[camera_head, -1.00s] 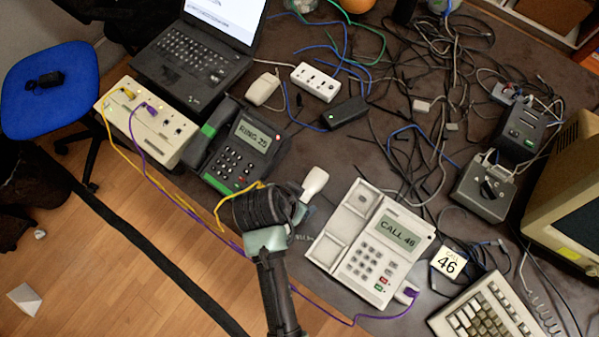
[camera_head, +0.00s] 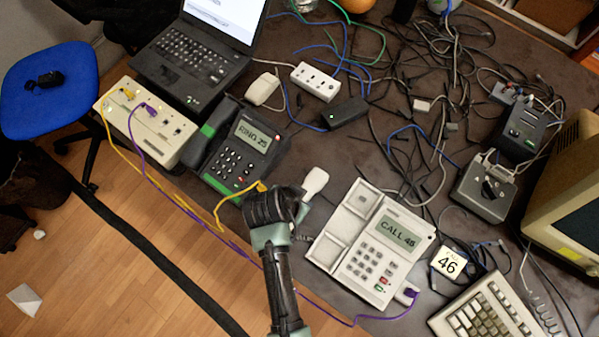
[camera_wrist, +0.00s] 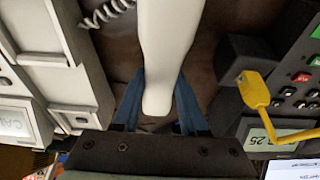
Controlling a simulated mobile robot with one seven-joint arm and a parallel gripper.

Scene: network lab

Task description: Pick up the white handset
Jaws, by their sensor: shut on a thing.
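The white handset (camera_wrist: 168,45) runs between the two blue fingers of my gripper (camera_wrist: 158,103) in the wrist view, and the fingers are shut on it. In the head view the handset's white end (camera_head: 314,183) shows past my gripper (camera_head: 298,205); the rest of it is hidden behind my wrist. The handset is off its phone.
A black phone (camera_head: 236,150) with a yellow cable stands close to the left of my gripper. Loose cables cover the back of the table. A laptop (camera_head: 198,55) stands at the back left.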

